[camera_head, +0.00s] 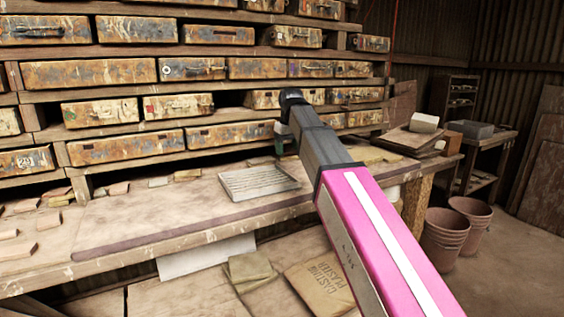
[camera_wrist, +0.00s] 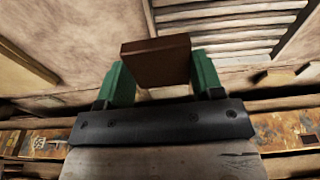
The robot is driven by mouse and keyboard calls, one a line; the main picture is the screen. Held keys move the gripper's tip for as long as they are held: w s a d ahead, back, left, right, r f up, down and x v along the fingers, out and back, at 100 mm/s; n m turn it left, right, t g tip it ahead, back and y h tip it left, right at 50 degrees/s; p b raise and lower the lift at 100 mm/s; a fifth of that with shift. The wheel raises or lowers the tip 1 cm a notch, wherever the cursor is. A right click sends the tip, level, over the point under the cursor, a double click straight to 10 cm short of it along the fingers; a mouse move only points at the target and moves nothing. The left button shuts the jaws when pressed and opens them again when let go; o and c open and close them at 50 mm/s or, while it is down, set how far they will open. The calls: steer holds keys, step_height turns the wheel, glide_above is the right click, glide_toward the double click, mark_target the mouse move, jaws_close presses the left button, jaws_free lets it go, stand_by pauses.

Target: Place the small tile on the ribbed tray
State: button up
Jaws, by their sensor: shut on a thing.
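In the wrist view the small tile (camera_wrist: 156,62) is a dark brown square block. My gripper (camera_wrist: 160,82) has green fingers and is shut on the tile, one finger on each side of it. In the head view the ribbed tray (camera_head: 258,182) is a pale slatted tray lying on the workbench. My gripper (camera_head: 284,138) is behind and above the tray there, mostly hidden by my arm, and I cannot make out the tile.
The workbench (camera_head: 150,205) has a bare stretch left of the tray. Small tiles and blocks (camera_head: 25,250) lie at its left end and along its back. Shelves of rusty drawers (camera_head: 90,73) rise behind it. Terracotta pots (camera_head: 447,235) stand on the floor at right.

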steer(key=s+a, duration=1.3)
steer(key=a, duration=0.3)
glide_above(258, 182)
steer(key=f, duration=0.6)
steer(key=shift+s+d, duration=0.1)
steer(key=shift+s, duration=0.25)
steer(key=shift+f, duration=2.05)
steer(key=shift+f, duration=0.1)
steer(key=o, duration=0.9)
steer(key=shift+o, duration=0.2)
step_height(258, 182, up, 12)
steer(key=s, duration=0.1)
steer(key=shift+d, duration=0.4)
steer(key=shift+s, duration=0.1)
